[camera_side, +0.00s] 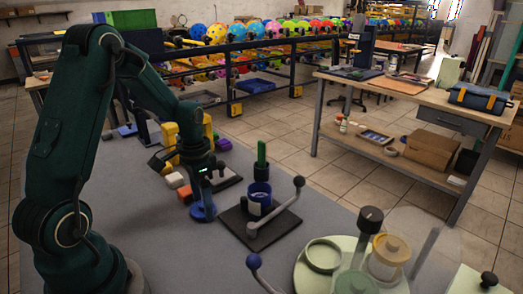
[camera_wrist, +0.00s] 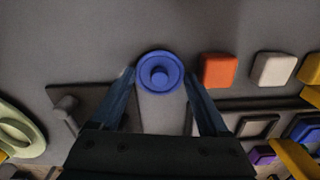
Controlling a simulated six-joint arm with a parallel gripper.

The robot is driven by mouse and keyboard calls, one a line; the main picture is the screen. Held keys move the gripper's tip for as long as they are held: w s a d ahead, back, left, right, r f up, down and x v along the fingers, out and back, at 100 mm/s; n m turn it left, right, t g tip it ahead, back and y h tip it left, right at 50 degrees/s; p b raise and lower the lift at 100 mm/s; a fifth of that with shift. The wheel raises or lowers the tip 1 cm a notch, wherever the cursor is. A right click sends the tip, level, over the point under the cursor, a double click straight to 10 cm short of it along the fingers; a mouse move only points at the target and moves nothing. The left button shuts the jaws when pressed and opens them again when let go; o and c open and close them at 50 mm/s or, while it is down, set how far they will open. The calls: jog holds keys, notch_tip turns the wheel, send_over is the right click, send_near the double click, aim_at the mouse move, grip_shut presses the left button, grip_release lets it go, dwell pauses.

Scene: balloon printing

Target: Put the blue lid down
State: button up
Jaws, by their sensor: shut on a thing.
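The blue lid (camera_wrist: 160,76) is round with a raised knob in its middle. In the wrist view it sits between the tips of my gripper (camera_wrist: 160,82), whose two fingers flank its rim. In the side view my gripper (camera_side: 203,200) points down over the grey table, and the blue lid (camera_side: 203,213) shows low at its fingertips. My gripper is shut on the lid. The lid is at or very close to the table surface; I cannot tell whether it touches.
An orange-red block (camera_wrist: 217,70) and a white block (camera_wrist: 273,68) lie right of the lid. A dark plate (camera_side: 240,226) with a blue pot (camera_side: 259,196), green upright piece (camera_side: 261,153) and lever (camera_side: 275,212) stands nearby. A pale green round fixture (camera_side: 323,256) is farther right.

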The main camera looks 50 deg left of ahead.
jog(key=shift+f, duration=0.15)
jog(key=o, duration=1)
notch_tip(320, 180, up, 12)
jog(key=f, duration=0.1)
jog(key=shift+s+d+r+n+t, duration=0.25)
jog(key=shift+s+d+r+t, duration=0.6)
jog(key=shift+s+d, duration=1.1)
jog(key=shift+s+d+r+n+t, duration=0.2)
jog(key=shift+s+d+r+t, duration=0.7)
jog(key=shift+d, duration=1.85)
jog(key=shift+s+d+r+n+t, duration=0.4)
jog(key=shift+s+d+t, duration=0.65)
jog(key=shift+s+d, duration=1.05)
